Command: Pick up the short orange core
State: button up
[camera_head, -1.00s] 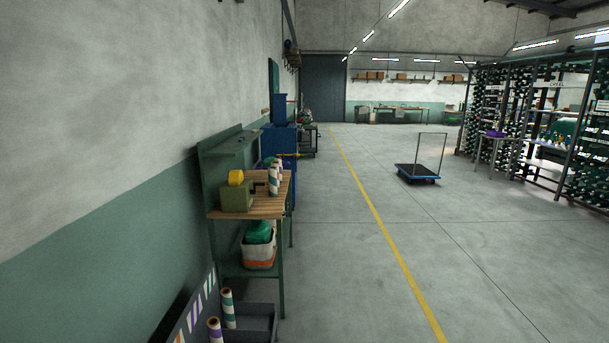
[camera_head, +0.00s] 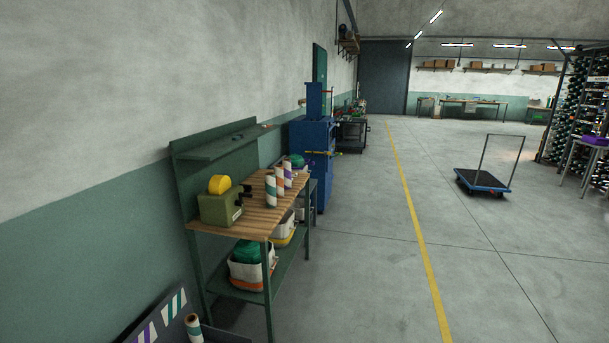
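Several striped cores stand upright on the wooden top of a green workbench (camera_head: 240,226) at left of centre. The front one is white with teal stripes (camera_head: 270,191). Behind it is a core with orange-brown stripes (camera_head: 280,180), partly covered by its neighbours. A purple-striped core (camera_head: 288,173) stands furthest back. I cannot tell from here whether the orange one is shorter than the others. My gripper is not in view.
A green device with a yellow roll (camera_head: 219,185) sits on the bench's left part. A dark bin with striped panel (camera_head: 160,322) and a core (camera_head: 193,328) is at the bottom left. A blue cabinet (camera_head: 312,150) stands beyond. Floor right of the bench is clear up to a trolley (camera_head: 482,181).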

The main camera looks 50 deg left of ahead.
aim_at(278, 169)
jog(key=i, duration=1.85)
jog(key=u, duration=2.65)
jog(key=i, duration=0.5)
jog(key=z, duration=0.55)
jog(key=k, duration=0.7)
jog(key=z, duration=0.7)
jog(key=k, duration=0.4)
jog(key=z, duration=0.3)
jog(key=i, duration=1.95)
jog(key=u, duration=0.85)
jog(key=i, duration=1.4)
jog(key=u, duration=0.7)
